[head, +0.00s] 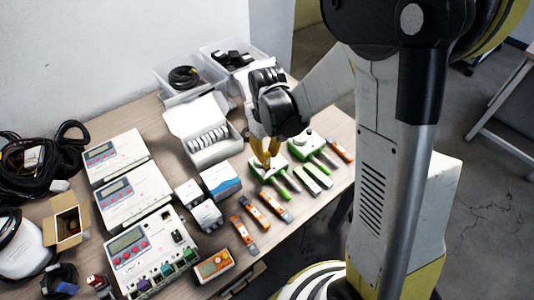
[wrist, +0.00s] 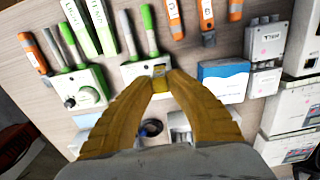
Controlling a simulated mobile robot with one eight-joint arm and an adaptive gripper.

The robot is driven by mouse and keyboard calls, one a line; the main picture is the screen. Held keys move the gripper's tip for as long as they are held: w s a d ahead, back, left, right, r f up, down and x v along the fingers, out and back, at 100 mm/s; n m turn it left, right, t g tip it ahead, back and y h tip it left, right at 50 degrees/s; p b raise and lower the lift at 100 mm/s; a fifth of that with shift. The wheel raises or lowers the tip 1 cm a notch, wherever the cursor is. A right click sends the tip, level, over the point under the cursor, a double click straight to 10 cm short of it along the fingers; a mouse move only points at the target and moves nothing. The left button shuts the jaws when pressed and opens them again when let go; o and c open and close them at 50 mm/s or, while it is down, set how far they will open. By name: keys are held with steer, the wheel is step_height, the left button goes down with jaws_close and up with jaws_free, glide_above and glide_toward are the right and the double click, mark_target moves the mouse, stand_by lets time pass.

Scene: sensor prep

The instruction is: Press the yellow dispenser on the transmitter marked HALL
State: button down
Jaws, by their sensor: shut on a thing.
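My gripper (head: 267,157) reaches down over the table to a white and green box with two probes (head: 259,171). In the wrist view its yellow fingertips (wrist: 161,78) are close together at this box (wrist: 131,74), shut on a small yellow piece (wrist: 161,85). The fingers hide part of the box, and I cannot tell whether the yellow piece is fixed to it. A grey-white transmitter (wrist: 266,41) with a label stands to the right, with a second one (wrist: 263,81) just below it. I cannot read HALL on any label.
A similar white and green box with a black knob (wrist: 85,90) stands close to the left. A blue and white carton (wrist: 222,80) is close on the right. Orange handheld tools (head: 257,211) lie nearby. An open white carton (head: 213,153) stands behind.

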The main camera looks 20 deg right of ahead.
steer(key=shift+f+b, duration=0.95)
steer(key=shift+f, duration=0.05)
stand_by(1.8)
steer(key=shift+r, duration=0.1)
steer(key=shift+r+p, duration=2.95)
steer(key=shift+r, duration=0.95)
